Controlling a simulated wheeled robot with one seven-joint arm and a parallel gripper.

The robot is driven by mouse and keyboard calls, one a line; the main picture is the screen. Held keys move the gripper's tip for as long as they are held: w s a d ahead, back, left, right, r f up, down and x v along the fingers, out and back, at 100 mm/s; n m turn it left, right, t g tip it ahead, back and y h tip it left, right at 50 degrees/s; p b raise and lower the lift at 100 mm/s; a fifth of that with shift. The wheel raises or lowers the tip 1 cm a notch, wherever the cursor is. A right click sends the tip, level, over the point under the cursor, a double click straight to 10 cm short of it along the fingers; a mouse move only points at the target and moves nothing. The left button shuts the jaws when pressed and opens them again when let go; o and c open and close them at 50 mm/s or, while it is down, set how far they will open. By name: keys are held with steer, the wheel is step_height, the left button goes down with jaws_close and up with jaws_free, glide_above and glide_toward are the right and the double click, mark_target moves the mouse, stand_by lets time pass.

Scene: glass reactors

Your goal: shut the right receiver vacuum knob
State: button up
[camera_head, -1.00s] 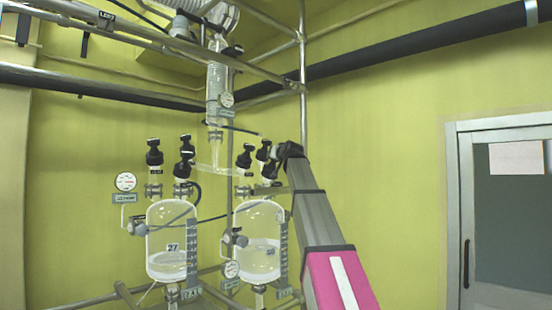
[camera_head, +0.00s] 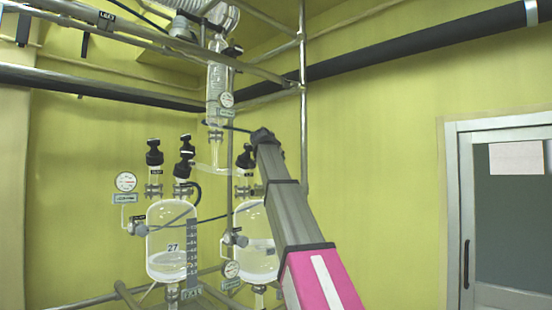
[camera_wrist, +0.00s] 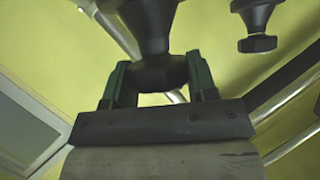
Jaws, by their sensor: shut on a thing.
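The right glass receiver (camera_head: 258,258) stands partly hidden behind my arm in the head view. One black knob (camera_head: 246,157) shows on its top; the knob to its right is hidden by my arm. In the wrist view my gripper (camera_wrist: 157,78) has its green fingers on both sides of a black knob (camera_wrist: 152,70) and is shut on it. A second black knob (camera_wrist: 256,42) hangs apart at the upper right of that view. In the head view the fingers are hidden behind the arm's end. I cannot read the knob labels.
The left glass receiver (camera_head: 172,240) with its black-topped valves (camera_head: 154,152) stands to the left. A glass condenser (camera_head: 215,92) hangs above. Metal frame pipes (camera_head: 303,100) run close behind my arm. The room right of the arm is clear up to the door (camera_head: 505,220).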

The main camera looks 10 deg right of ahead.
steer(key=shift+f+m+g+h, duration=0.1)
steer(key=shift+m+g+h, duration=0.7)
steer(key=shift+m+g, duration=1)
steer(key=o, duration=0.9)
steer(key=v, duration=1.1)
steer(key=shift+w, duration=0.1)
steer(key=shift+f, duration=0.1)
